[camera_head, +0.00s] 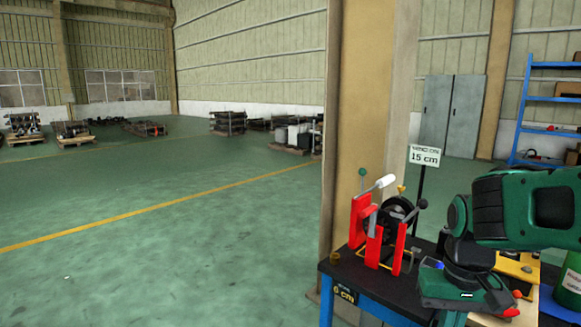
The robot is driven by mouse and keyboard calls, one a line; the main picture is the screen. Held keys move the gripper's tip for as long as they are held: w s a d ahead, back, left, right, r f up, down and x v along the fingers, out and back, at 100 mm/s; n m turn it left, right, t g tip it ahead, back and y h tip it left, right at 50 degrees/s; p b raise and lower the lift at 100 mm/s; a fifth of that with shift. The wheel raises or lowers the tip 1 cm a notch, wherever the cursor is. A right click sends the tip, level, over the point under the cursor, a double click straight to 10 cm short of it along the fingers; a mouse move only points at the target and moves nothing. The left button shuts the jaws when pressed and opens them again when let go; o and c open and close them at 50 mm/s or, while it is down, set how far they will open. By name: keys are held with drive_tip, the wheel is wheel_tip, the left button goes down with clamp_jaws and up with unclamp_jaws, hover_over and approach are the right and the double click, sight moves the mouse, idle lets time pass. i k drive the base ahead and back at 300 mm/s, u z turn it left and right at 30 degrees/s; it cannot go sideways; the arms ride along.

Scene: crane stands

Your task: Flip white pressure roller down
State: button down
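The white pressure roller (386,181) is a short white cylinder at the upper end of a red device (373,235). It points up and to the right, tilted. The device stands on the black-topped table (345,265) and has upright red plates with a dark round part between them. My gripper (466,288) appears to be at the lower end of my green and black arm, to the right of the device and lower than the roller. It is apart from the roller. Its fingers cannot be made out.
A sign reading 15 cm (425,156) stands on a black post behind the table. Levers with dark and green knobs rise around the device. A green container (571,290) is at the right edge. A beige pillar (362,110) stands behind the table. The green floor at left is open.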

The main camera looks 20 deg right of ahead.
sight(362, 181)
drive_tip(key=u, duration=0.15)
drive_tip(key=i, duration=1.35)
drive_tip(key=z, duration=0.25)
